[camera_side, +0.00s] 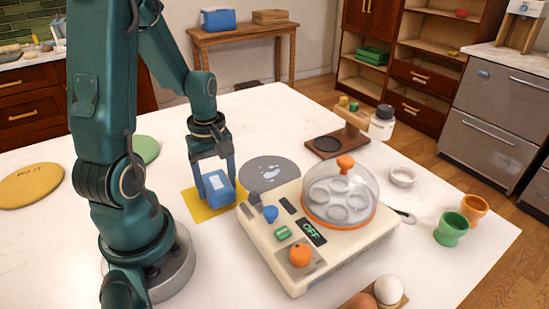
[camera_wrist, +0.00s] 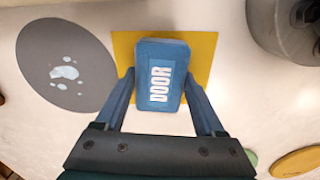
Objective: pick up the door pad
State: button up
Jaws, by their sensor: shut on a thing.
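The door pad (camera_wrist: 161,75) is a blue block with white lettering reading DOOR. My gripper (camera_wrist: 160,98) is shut on it, with one finger against each side in the wrist view. In the side view the door pad (camera_side: 218,186) is over the yellow square mat (camera_side: 205,212), with my gripper (camera_side: 213,178) coming down on it from above. I cannot tell whether the pad touches the mat or is slightly above it.
A cream machine (camera_side: 285,262) with knobs and a clear dome (camera_side: 341,190) stands close on the right. A grey round mat (camera_side: 272,168) with a wet patch lies behind. Green (camera_side: 451,232) and orange (camera_side: 474,208) cups stand far right.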

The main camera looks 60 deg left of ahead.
aim_at(216, 182)
notch_tip(216, 182, up, 9)
jog(key=shift+r, duration=0.2)
dwell(0.3)
